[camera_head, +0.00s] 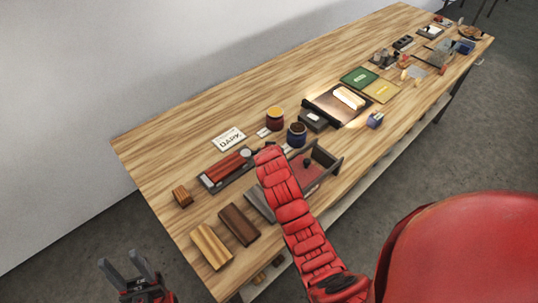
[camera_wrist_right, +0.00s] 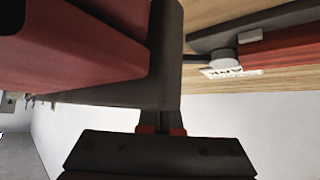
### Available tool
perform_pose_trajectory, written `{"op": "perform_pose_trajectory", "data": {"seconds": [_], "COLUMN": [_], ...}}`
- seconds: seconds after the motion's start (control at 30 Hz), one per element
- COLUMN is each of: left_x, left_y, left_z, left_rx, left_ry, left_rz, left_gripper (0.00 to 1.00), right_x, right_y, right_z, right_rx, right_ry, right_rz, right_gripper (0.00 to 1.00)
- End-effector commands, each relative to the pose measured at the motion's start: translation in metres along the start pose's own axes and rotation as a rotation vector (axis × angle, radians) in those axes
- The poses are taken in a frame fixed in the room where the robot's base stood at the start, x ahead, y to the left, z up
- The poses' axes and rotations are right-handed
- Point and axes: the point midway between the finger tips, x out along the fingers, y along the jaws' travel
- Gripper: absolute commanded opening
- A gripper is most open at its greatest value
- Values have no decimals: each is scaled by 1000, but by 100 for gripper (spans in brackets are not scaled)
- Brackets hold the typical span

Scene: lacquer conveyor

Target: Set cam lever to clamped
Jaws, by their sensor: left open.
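The clamp fixture (camera_head: 207,182) is a long dark base holding a red bar (camera_head: 226,168), left of centre on the table. Its round grey cam (camera_head: 246,153) sits at the far right end. The right wrist view shows the grey cam (camera_wrist_right: 223,57) beside the red bar (camera_wrist_right: 285,50), with a dark cam lever (camera_wrist_right: 199,59) reaching left toward my right gripper (camera_wrist_right: 165,55). I cannot tell whether they touch. My red right arm hides that gripper in the head view, and its jaw state is unclear. My left gripper (camera_head: 121,260) is open and empty, off the table's near left corner.
Wood samples (camera_head: 211,245) lie at the near left. The table's back left is clear.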

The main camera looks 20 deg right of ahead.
Motion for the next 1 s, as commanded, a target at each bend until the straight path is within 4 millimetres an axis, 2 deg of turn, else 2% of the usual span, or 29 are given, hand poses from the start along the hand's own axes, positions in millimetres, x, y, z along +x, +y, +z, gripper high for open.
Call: {"op": "perform_pose_trajectory", "data": {"seconds": [0.67,0.83,1.0], "left_x": [-4,-1,4], "left_y": [0,0,0], "left_z": [1,0,-1], "left_rx": [0,0,0], "left_ry": [0,0,0], "left_rz": [0,0,0], "left_gripper": [50,50,50], "right_x": [1,-13,-46], "right_y": [1,0,-1], "right_z": [-2,-3,-5], "right_rx": [0,-1,0], "right_ry": [1,3,7], "right_rz": [1,-1,-4], "right_gripper": [0,0,0]}}
